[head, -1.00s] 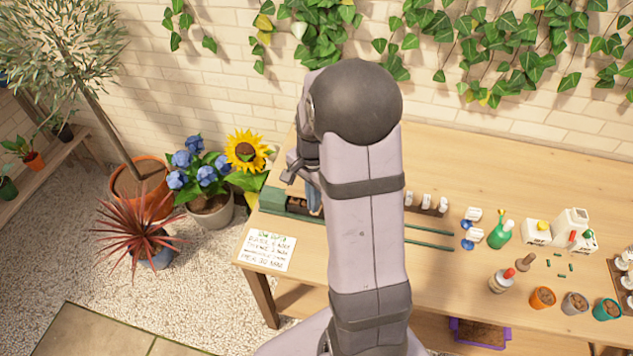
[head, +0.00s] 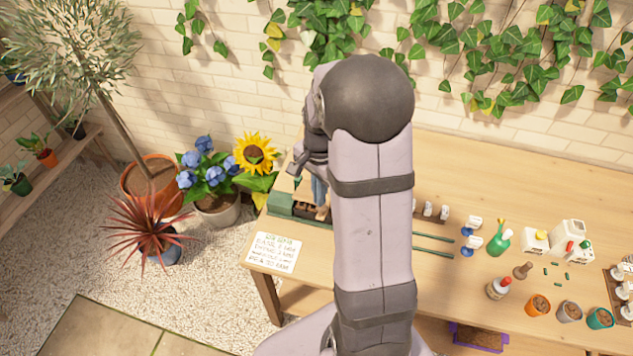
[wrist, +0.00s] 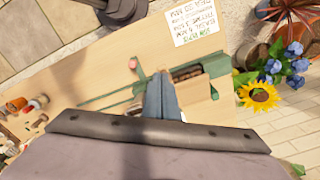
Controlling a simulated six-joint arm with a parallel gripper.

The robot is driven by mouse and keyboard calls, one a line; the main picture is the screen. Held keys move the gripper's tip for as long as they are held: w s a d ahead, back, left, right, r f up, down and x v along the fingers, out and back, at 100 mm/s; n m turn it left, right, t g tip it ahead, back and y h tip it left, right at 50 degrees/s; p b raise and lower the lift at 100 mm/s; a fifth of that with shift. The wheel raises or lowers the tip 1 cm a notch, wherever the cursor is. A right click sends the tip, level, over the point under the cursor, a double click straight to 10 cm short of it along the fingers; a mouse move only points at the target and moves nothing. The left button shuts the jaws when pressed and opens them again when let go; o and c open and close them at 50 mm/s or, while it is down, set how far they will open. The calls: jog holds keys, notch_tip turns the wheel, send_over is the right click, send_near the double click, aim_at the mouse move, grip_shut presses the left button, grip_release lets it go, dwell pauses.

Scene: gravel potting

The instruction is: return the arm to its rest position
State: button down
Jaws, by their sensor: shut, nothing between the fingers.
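My arm stands upright across the middle of the head view and hides part of the bench. My gripper (head: 320,192) shows just left of it, pointing down over the left end of the bench. In the wrist view my gripper (wrist: 163,100) is shut, its blue-grey fingers together with nothing between them. It is over or close beside a green tray (wrist: 110,97) with brown pots or soil in it. I cannot tell the exact height of the fingertips. The green tray also shows in the head view (head: 280,205), partly hidden by my arm.
The wooden bench (head: 480,180) runs right along the brick wall. A lettered card (head: 274,252) lies at its left front corner. A green spray bottle (head: 499,240), white containers (head: 570,238) and small pots (head: 538,305) stand at right. A sunflower (head: 255,153) stands beside the bench's left end.

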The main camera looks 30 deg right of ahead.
jog(key=s+a+f+n+g+b, duration=0.1)
jog(key=s+a+f+n, duration=0.15)
jog(key=s+n, duration=0.4)
jog(key=s+a+f+n+g+b, duration=0.1)
jog(key=s+a+n, duration=0.3)
jog(key=s+n, duration=0.25)
jog(key=a+n+t+b, duration=0.2)
jog(key=a+b, duration=0.2)
jog(key=a, duration=0.2)
jog(key=shift+s+a+r, duration=0.15)
jog(key=shift+s+r, duration=0.15)
jog(key=shift+r, duration=0.1)
